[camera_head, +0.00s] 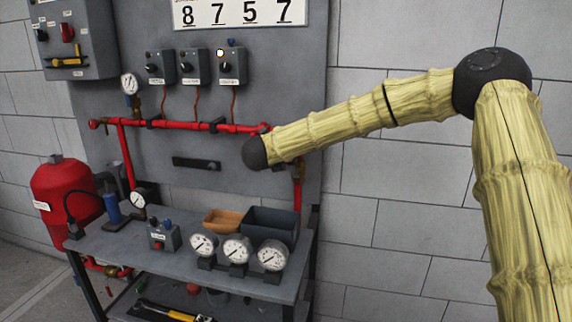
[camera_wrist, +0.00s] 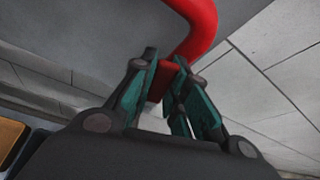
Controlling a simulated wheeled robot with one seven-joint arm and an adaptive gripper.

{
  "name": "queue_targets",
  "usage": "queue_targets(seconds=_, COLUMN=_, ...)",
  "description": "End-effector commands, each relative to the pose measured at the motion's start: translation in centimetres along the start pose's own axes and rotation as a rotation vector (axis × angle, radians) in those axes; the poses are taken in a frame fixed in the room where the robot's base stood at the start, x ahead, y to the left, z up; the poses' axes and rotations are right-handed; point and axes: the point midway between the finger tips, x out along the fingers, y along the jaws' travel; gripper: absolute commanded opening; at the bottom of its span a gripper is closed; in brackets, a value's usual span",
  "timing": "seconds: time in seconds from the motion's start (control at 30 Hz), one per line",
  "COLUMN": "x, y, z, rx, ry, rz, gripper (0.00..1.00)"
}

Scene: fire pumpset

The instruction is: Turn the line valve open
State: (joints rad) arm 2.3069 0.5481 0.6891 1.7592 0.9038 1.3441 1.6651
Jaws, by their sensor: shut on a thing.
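In the wrist view, the two dark green fingers of my gripper (camera_wrist: 166,72) are closed in on a dark red piece (camera_wrist: 157,86), seemingly the line valve's handle. The valve body is mostly hidden behind the fingers, so how far it is turned cannot be told. The red pipe (camera_wrist: 203,22) curves just beyond the fingertips. In the head view, my arm reaches to the right end of the red pipe line (camera_head: 182,125). My gripper is hidden there behind the arm. The pipe bends down at the right (camera_head: 297,190).
A grey bench (camera_head: 150,245) below holds several gauges (camera_head: 236,250), an orange tray (camera_head: 222,220) and a dark bin (camera_head: 270,225). A red tank (camera_head: 65,200) stands at the left. Control boxes (camera_head: 195,67) hang above the pipe. The block wall (camera_head: 400,230) at right is bare.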

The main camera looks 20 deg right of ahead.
Motion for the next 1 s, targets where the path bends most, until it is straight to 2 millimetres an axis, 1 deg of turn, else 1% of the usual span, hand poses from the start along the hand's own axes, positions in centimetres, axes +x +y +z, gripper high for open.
queue_targets(seconds=0.03, x=-0.06, y=-0.29, z=0.71, rx=0.020, ry=-0.011, rz=0.003, gripper=0.00)
queue_targets(seconds=0.3, x=-0.12, y=-0.63, z=0.86, rx=0.051, ry=-0.011, rz=0.015, gripper=0.00)
queue_targets(seconds=0.67, x=-0.14, y=-0.64, z=0.90, rx=0.052, ry=-0.011, rz=0.016, gripper=0.00)
queue_targets(seconds=0.7, x=-0.14, y=-0.64, z=0.90, rx=0.052, ry=-0.011, rz=0.016, gripper=0.23)
queue_targets(seconds=0.8, x=-0.12, y=-0.59, z=0.71, rx=0.051, ry=-0.008, rz=0.016, gripper=0.38)
queue_targets(seconds=1.0, x=-0.03, y=-0.47, z=0.32, rx=0.047, ry=-0.004, rz=0.017, gripper=0.38)
